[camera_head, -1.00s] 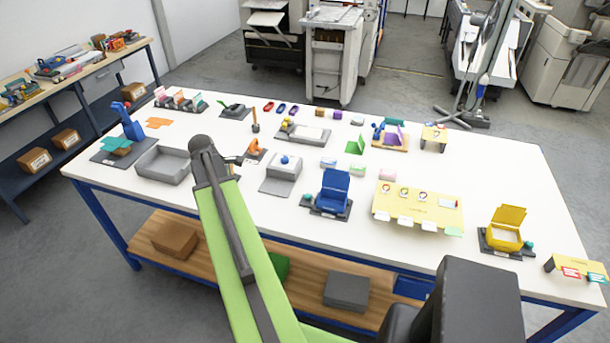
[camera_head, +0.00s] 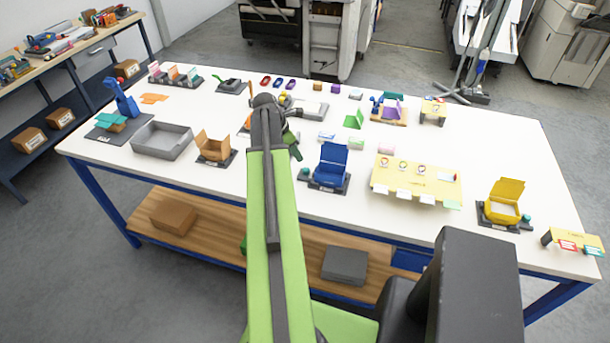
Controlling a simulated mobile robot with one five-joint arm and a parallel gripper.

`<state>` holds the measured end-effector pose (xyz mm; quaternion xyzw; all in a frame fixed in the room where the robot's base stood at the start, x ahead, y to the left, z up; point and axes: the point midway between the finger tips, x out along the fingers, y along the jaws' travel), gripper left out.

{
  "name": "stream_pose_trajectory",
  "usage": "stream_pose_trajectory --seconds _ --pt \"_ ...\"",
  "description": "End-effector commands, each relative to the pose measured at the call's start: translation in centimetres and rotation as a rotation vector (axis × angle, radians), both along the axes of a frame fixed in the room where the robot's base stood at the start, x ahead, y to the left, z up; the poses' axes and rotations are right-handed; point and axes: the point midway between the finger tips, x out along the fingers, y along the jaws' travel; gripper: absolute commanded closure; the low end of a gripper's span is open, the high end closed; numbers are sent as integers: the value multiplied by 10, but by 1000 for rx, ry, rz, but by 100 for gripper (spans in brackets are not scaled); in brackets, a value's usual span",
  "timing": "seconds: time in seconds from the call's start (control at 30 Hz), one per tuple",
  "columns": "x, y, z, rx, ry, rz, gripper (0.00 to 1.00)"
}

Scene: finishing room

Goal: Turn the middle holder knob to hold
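A yellow holder board (camera_head: 440,188) lies near the front edge of the white table, right of the centre. Three small round knobs with coloured rings sit along its back part. The middle knob (camera_head: 403,166) is between the other two; its setting is too small to read. White tabs and a green one show along the board's front edge. My green arm reaches over the table left of the board. My gripper (camera_head: 294,118) is at its far end, small and partly hidden by the arm. It is well left of the board, apart from the knobs, and its fingers are unclear.
A blue open box (camera_head: 331,162) stands between my arm and the board. A yellow open box (camera_head: 504,200) stands to the right. The white table (camera_head: 490,145) is clear right of the board's back.

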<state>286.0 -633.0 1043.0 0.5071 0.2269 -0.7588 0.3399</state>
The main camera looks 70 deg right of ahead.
Motion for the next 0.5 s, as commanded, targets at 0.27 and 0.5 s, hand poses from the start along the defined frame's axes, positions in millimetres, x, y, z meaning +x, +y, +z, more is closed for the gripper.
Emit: stream_pose_trajectory --seconds 0.27,0.5 --pt "-15 -18 -68 1 0 -1 66" --pt "-25 -28 -96 1 -1 0 66"
